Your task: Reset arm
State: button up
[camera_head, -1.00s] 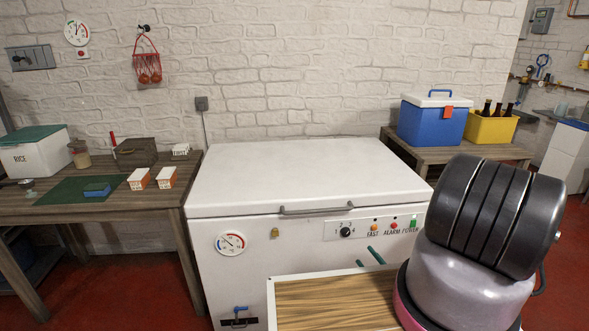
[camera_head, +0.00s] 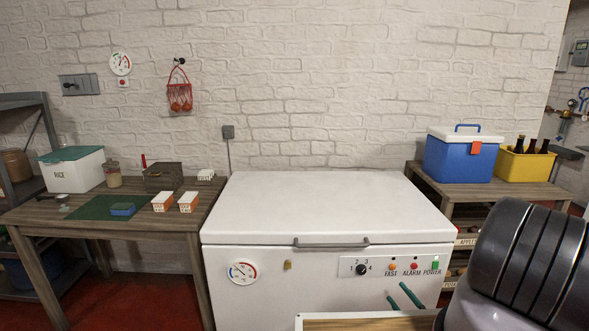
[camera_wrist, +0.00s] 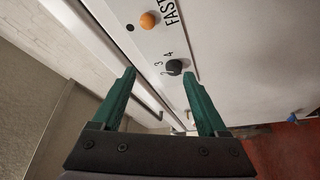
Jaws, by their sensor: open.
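My gripper (camera_wrist: 160,98) is open and empty in the wrist view, its two green fingers spread apart in front of the white chest freezer (camera_wrist: 245,65). The freezer's black dial (camera_wrist: 174,67) shows between the fingertips and its orange light (camera_wrist: 148,20) above them. In the head view the green fingertips (camera_head: 401,297) show low before the freezer front (camera_head: 310,280), under the control panel. My dark, ribbed arm link fills the lower right. The freezer lid (camera_head: 320,205) is shut.
Left, a wooden table (camera_head: 60,219) holds a rice box (camera_head: 72,174), a green mat (camera_head: 98,208) and small cartons (camera_head: 188,201). Right, a wooden stand (camera_head: 430,190) holds a blue cooler (camera_head: 459,157) and a yellow crate (camera_head: 525,166) of bottles.

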jog(key=w+a+r+n+g+y, duration=0.1)
jog(key=w+r+n+g+y, duration=0.25)
jog(key=r+n, duration=0.45)
jog(key=w+a+r+n+g+y, duration=0.1)
jog(key=w+r+n+g+y, duration=0.2)
jog(key=r+n+g+y, duration=0.5)
jog(key=s+a+r+n+g+h, duration=0.1)
jog(key=a+r+n+g+h, duration=0.15)
jog(key=r+n, duration=0.55)
jog(key=s+a+r+n+g+h, duration=0.1)
jog(key=a+r+n+g+h, duration=0.2)
jog(key=r, duration=0.9)
jog(key=s+a+r+n+g+h, duration=0.1)
jog(key=s+a+r+n+h, duration=0.15)
jog(key=s+r+n, duration=0.4)
jog(key=s+a+r+n+g+h, duration=0.15)
jog(key=s+r+n+h, duration=0.25)
jog(key=r+n, duration=0.5)
jog(key=s+r+n+t+h, duration=0.5)
jog(key=s+r+n+t, duration=0.3)
jog(key=s+r, duration=0.6)
jog(key=shift+d+r, duration=0.15)
jog(key=shift+d, duration=0.1)
